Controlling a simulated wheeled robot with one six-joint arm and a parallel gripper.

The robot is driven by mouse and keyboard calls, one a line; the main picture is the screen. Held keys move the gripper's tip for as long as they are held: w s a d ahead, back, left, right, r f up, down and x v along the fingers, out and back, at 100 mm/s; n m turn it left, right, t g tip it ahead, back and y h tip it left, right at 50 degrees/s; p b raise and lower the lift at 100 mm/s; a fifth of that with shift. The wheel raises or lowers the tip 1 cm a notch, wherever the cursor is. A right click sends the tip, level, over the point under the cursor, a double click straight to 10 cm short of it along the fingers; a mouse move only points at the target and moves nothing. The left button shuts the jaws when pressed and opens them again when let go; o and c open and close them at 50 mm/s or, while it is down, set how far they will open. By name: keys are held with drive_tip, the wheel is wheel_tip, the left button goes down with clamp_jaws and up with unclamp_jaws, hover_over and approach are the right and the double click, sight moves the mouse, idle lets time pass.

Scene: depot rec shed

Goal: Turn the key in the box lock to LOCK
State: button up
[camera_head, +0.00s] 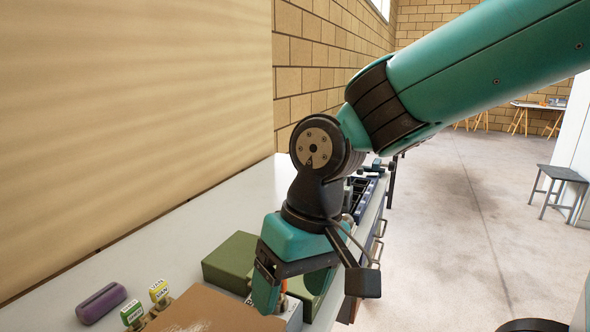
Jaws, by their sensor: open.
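My gripper (284,285) points down over the near end of the bench, its jaws open. A small orange piece (284,286) shows between the fingers; I cannot tell whether it is the key. Below it is a light grey box (293,317) with a dark-lettered label at its upper left, mostly covered by my gripper and a brown board. I cannot make out the lock face, the LOCK mark or the key's angle. I cannot tell whether the fingers touch anything.
A green case (228,262) stands right behind my gripper. Green (132,314) and yellow (159,291) tags stand beside the brown board (212,315). A purple case (100,303) lies at left. Dark trays (362,196) sit farther along the bench (205,216). A wall borders its left.

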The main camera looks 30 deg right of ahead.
drive_tip(key=w+d+r+m+h+p, duration=0.1)
drive_tip(key=w+d+r+m+p, duration=0.1)
drive_tip(key=w+r+m+p, duration=0.3)
drive_tip(key=w+d+r+m+h+p, duration=0.1)
drive_tip(key=w+m+h+p, duration=0.15)
drive_tip(key=w+m, duration=0.45)
drive_tip(key=shift+y, duration=0.35)
wheel_tip(320, 180, down, 17)
drive_tip(key=p, duration=0.2)
drive_tip(key=shift+w+d+f+p, duration=0.1)
drive_tip(key=shift+p, duration=0.25)
